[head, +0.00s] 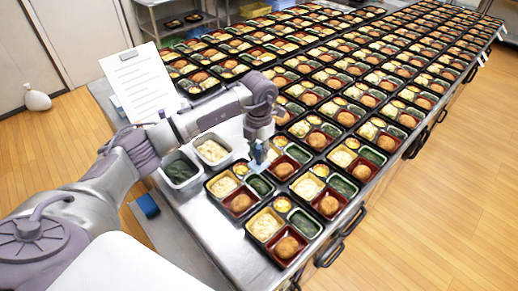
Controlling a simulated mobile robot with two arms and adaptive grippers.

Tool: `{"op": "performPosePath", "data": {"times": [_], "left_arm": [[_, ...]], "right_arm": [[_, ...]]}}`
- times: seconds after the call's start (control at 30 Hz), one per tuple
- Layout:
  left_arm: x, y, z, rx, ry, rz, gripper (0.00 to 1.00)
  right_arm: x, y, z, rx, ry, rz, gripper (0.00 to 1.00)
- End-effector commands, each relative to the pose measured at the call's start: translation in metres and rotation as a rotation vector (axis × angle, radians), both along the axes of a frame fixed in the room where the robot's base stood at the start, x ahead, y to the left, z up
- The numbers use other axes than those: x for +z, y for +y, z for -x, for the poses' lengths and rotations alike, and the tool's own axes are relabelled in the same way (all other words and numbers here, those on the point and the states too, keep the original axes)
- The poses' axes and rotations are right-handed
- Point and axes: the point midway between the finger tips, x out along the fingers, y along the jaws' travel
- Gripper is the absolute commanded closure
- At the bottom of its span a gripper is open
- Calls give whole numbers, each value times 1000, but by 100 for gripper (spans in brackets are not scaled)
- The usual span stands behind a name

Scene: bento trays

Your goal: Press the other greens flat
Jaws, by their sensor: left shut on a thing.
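My left gripper (258,158) is low over the near-left bento tray (211,198). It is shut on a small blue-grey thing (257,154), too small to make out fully. Just below it are dark greens (261,185) in that tray's green compartment; I cannot tell whether they touch. The nearest tray holds more greens (304,223) in its green compartment. The trays to the right hold greens (342,185) and further greens (373,156). A grey tub of loose greens (180,170) stands left of the trays. My right gripper is not in view.
A tub of pale salad (212,150) stands beside the greens tub. A white printed sheet (140,82) stands behind them. Many filled trays cover the steel table (190,222) to the back. A blue item (147,205) is at its left edge. Wood floor (450,215) is clear at right.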

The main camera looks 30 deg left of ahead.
Motion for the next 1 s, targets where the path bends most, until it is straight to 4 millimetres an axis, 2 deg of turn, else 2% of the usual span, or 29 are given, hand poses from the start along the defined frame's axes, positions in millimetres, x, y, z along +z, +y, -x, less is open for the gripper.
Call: {"op": "performPosePath", "data": {"times": [0.5,1.0], "left_arm": [[-49,-1,0,-6,0,1,100],[-53,-1,0,-6,0,0,100]], "right_arm": [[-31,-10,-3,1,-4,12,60],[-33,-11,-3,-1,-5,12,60]]}}
